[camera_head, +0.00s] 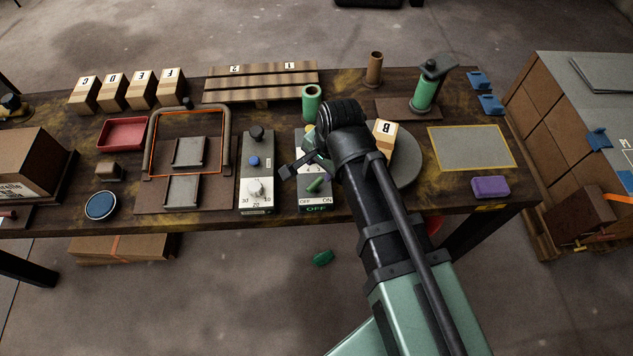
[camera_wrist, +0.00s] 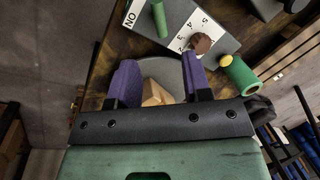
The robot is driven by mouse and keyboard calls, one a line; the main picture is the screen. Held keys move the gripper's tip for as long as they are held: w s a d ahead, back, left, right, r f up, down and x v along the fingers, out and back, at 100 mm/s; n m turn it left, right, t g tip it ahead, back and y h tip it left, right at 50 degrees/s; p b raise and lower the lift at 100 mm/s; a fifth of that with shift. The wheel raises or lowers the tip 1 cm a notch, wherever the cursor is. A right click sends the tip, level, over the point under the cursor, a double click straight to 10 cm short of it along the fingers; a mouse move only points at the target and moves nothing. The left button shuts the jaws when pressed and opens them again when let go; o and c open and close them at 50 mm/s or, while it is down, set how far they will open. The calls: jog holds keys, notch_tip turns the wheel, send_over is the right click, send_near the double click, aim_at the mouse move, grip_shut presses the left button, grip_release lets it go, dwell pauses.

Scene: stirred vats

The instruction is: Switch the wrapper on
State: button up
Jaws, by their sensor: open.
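The wrapper's control box (camera_head: 315,203) stands at the table's front edge, with OFF and ON labels and a plate reading OFF. Its green lever (camera_head: 316,185) sits above the labels. The wrist view shows the lever (camera_wrist: 159,18) near the ON label, with a numbered dial knob (camera_wrist: 201,42) and yellow button (camera_wrist: 226,62). My gripper (camera_head: 300,165) is over the box's upper part, open and empty, apart from the lever. Its purple jaws (camera_wrist: 160,70) show in the wrist view. The turntable (camera_head: 408,172) bears carton B (camera_head: 385,133), partly hidden by my arm.
A second control box (camera_head: 257,185) with a blue button and a dial stands just left. A sealing frame (camera_head: 150,155) is further left. A green roll (camera_head: 311,101) stands behind the wrapper box. A purple block (camera_head: 490,187) lies at right.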

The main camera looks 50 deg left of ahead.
aim_at(316, 184)
jog(key=f+b, duration=0.3)
jog(key=a+f+b, duration=0.1)
jog(key=f+b, duration=0.3)
jog(key=a+f+b, duration=0.1)
jog(key=f+b, duration=0.2)
jog(key=f, duration=0.1)
jog(key=shift+s+b, duration=0.15)
jog(key=shift+b, duration=0.25)
jog(key=shift+r, duration=0.15)
grip_shut()
